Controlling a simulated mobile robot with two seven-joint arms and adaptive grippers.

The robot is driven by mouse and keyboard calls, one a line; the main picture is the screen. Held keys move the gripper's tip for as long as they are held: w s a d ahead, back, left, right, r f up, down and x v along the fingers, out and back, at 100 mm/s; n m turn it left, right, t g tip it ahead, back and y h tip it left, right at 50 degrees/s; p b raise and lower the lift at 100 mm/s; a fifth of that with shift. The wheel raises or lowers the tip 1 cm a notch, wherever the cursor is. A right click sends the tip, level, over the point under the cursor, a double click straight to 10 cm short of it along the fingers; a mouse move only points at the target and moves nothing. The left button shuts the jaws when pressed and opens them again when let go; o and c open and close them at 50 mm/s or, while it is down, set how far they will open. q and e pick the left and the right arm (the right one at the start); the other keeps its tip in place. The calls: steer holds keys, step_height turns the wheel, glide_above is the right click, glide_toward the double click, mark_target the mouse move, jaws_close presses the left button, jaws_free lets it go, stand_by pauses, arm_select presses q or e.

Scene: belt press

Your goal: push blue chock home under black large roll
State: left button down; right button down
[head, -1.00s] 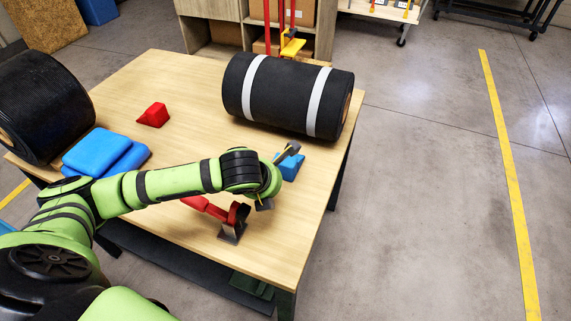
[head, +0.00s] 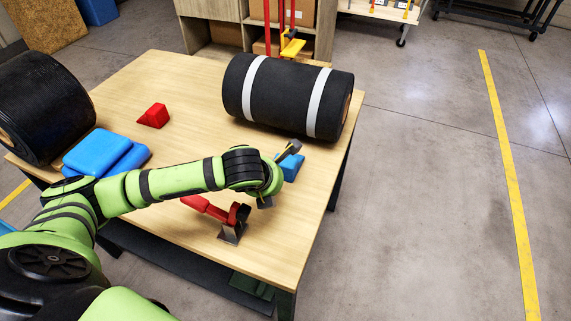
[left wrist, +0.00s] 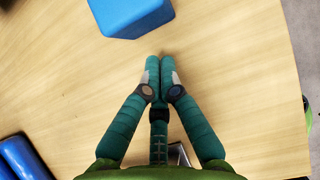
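A black roll with two white bands (head: 290,98) lies at the back right of the table. A second, ribbed black roll (head: 42,105) is at the left. The blue chock (head: 291,171) sits on the table just in front of the banded roll's right end, apart from it as far as I can see; my arm partly covers it. In the left wrist view the chock (left wrist: 132,14) is ahead of my left gripper (left wrist: 159,68). The fingers are together and empty, with bare tabletop between tips and chock.
A red wedge (head: 154,115) and stacked blue blocks (head: 100,152) lie on the left part of the table. A red tool with a grey plate (head: 231,233) lies near the front edge, beside my forearm. The middle of the table is clear.

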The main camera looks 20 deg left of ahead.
mark_target(288, 156)
arm_select(q)
steer(key=shift+w+a+p, duration=0.2)
steer(key=shift+w+p, duration=0.5)
steer(key=shift+w, duration=3.95)
steer(key=shift+w, duration=0.1)
steer(key=shift+w+a, duration=0.1)
steer(key=shift+w, duration=0.65)
steer(key=shift+w+r, duration=0.15)
steer(key=shift+r, duration=0.1)
steer(key=shift+w, duration=0.1)
